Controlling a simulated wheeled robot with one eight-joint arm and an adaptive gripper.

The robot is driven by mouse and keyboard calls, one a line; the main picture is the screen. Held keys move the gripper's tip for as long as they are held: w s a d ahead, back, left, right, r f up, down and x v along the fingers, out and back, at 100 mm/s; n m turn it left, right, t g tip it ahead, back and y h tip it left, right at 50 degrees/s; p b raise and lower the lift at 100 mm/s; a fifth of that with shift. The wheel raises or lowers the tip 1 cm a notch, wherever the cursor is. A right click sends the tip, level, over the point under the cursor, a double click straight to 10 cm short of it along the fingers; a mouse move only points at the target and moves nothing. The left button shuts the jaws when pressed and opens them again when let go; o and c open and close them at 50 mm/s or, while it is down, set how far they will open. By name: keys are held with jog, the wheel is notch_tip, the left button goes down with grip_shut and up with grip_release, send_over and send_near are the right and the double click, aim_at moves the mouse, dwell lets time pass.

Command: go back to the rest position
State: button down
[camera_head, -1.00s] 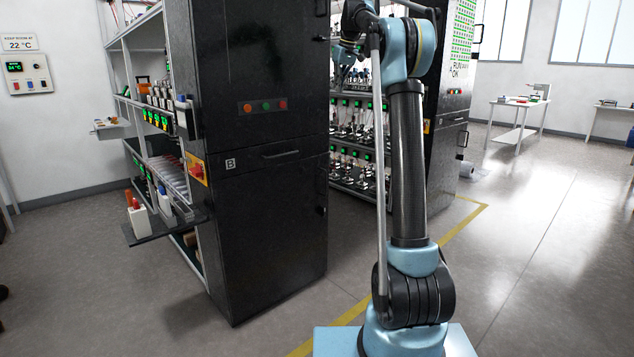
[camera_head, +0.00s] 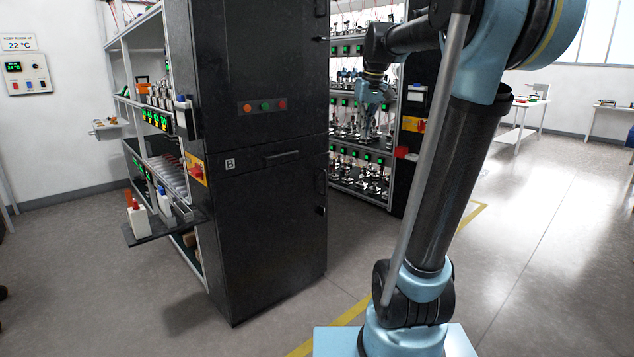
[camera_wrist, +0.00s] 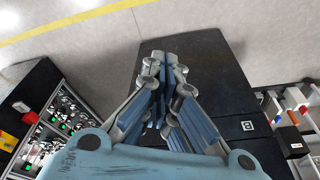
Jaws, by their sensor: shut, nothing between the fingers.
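My gripper (camera_head: 368,108) hangs at the end of my arm in the head view, in front of the shelves of the far rack. In the wrist view my gripper (camera_wrist: 167,66) fills the middle, with its fingers drawn together at the tips and nothing between them. The black cabinet marked B (camera_wrist: 200,75) lies beyond the fingers in the wrist view. In the head view this cabinet (camera_head: 255,220) stands left of my gripper, with a gap between them.
The far rack (camera_head: 345,190) holds several rows of small devices with green displays. A red-handled switch (camera_head: 405,153) sticks out at its end. A low shelf (camera_head: 150,232) juts out left of the cabinet. Open floor (camera_head: 540,240) lies to the right.

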jog(key=s+d+f+m, duration=0.1)
jog(key=s+d+f, duration=0.1)
jog(key=s+f, duration=1.2)
jog(key=s+d+f+m+h, duration=0.1)
jog(key=s+d+f+m, duration=0.1)
jog(key=s+f, duration=1.3)
jog(key=shift+f, duration=0.45)
jog(key=shift+w+f, duration=0.2)
jog(key=shift+w, duration=0.25)
